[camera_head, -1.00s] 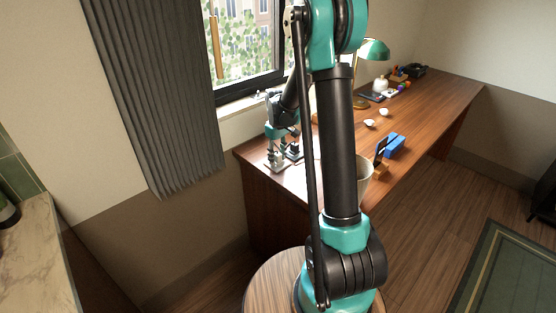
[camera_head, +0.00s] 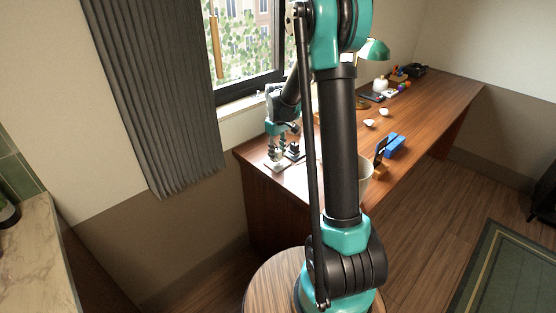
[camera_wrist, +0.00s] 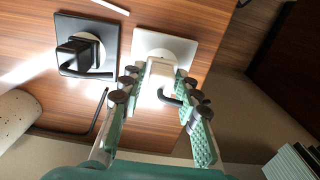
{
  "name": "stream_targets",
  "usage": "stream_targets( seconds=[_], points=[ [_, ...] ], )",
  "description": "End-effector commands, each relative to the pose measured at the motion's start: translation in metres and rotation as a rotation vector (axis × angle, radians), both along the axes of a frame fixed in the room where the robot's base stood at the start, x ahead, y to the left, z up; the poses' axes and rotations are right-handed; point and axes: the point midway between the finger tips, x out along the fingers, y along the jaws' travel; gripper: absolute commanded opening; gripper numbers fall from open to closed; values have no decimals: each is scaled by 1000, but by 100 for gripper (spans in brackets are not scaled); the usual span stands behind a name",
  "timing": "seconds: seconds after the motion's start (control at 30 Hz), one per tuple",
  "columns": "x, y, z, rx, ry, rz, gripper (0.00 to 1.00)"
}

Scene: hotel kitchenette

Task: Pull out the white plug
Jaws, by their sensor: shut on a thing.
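The white plug (camera_wrist: 160,80) sits at a white square socket plate (camera_wrist: 186,47) on the desk, seen in the wrist view. My gripper (camera_wrist: 158,84) is shut on the white plug, with one finger on each side of it. In the head view my gripper (camera_head: 275,154) points down at the desk's near left corner, and the plug is too small to make out there. Whether the plug is still seated in its socket I cannot tell. A black plug (camera_wrist: 77,54) stands on a black plate to the left, apart from my fingers.
A black cable or bar (camera_wrist: 97,112) lies left of my fingers. A whitish rounded object (camera_wrist: 14,118) is at the wrist view's left edge. In the head view, a white bin (camera_head: 364,178) and a blue object (camera_head: 394,146) are to the right. The window and curtain (camera_head: 160,100) are behind.

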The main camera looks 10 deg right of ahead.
Motion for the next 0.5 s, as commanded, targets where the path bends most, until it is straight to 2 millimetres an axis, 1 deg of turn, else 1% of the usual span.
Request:
stream_targets(
  seconds=[0.5],
  points=[
    [0, 0, 19, 0, 0, 0, 0]
  ],
)
